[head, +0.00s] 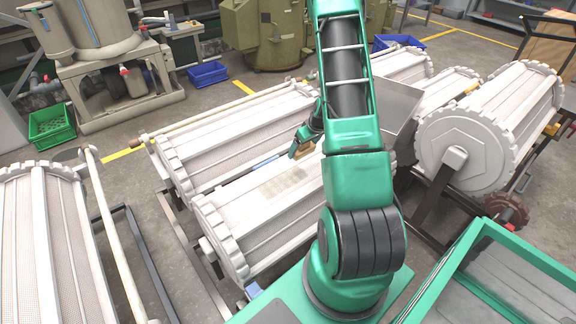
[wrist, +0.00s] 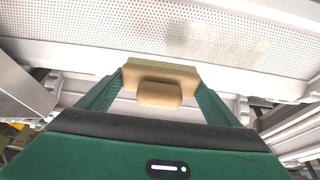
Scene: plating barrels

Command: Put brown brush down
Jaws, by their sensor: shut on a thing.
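The brown brush (wrist: 160,78) is a tan block with a raised handle, held between the fingers of my gripper (wrist: 160,92) in the wrist view. In the head view the brush (head: 301,149) shows at the end of my gripper (head: 297,150), just above a white plating barrel (head: 262,205). A greyish smudge (head: 283,184) lies on that barrel's perforated panel, and it shows in the wrist view (wrist: 215,42). I cannot tell whether the brush touches the barrel. Its underside is hidden.
More white barrels lie behind (head: 240,135), at the left (head: 35,240) and at the right (head: 490,130). A green-framed tank (head: 500,275) stands at the lower right. Blue bins (head: 208,73) and a green crate (head: 52,125) sit on the floor.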

